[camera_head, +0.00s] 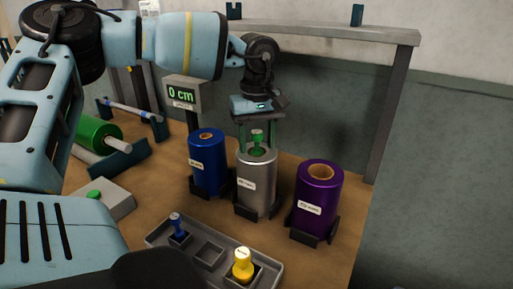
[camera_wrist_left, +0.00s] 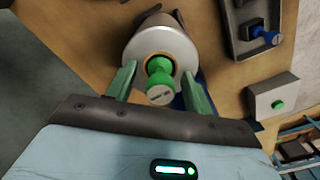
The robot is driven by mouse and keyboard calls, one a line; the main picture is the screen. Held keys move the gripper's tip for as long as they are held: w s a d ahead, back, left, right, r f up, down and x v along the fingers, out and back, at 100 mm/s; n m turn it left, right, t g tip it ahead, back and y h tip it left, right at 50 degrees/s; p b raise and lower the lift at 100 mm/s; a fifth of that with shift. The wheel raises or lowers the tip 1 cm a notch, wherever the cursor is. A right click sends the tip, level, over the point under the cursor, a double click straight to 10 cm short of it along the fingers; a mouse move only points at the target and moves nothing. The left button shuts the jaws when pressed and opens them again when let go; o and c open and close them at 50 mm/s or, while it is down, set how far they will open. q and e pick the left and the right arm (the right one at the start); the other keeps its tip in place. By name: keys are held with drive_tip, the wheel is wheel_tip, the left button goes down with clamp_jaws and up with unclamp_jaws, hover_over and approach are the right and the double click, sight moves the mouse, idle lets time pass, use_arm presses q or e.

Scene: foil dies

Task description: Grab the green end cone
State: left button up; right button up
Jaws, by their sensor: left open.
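The green end cone (camera_head: 257,136) stands at the top of the silver foil roll (camera_head: 257,185), in its core opening. In the left wrist view, the cone's knob (camera_wrist_left: 160,88) shows over the roll's round end (camera_wrist_left: 150,42). My left gripper (camera_head: 257,146) is above the silver roll, pointing down. Its fingers are open, one on each side of the cone, and it also shows in the left wrist view (camera_wrist_left: 158,70). Gaps show between the fingers and the cone there. My right gripper is not in view.
A blue roll (camera_head: 208,170) stands left of the silver one and a purple roll (camera_head: 318,200) right. A grey tray (camera_head: 212,278) in front holds a blue cone (camera_head: 177,226) and a yellow cone (camera_head: 243,265); its middle compartment is empty. A "0 cm" display (camera_head: 182,93) stands behind.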

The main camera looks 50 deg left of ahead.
sight(255, 133)
use_arm(q)
drive_tip(key=shift+f, duration=0.1)
drive_tip(key=c, duration=1.1)
drive_tip(key=shift+r, duration=0.6)
drive_tip(key=shift+s+r+b, duration=0.2)
drive_tip(key=shift+r, duration=0.45)
drive_tip(key=shift+s+r+b, duration=0.15)
drive_tip(key=shift+s+r, duration=0.05)
drive_tip(key=shift+r, duration=0.4)
drive_tip(key=s, duration=0.5)
drive_tip(key=s+d+r, duration=0.1)
drive_tip(key=s, duration=0.4)
drive_tip(key=s+d, duration=0.1)
drive_tip(key=s, duration=0.4)
drive_tip(key=shift+r, duration=0.2)
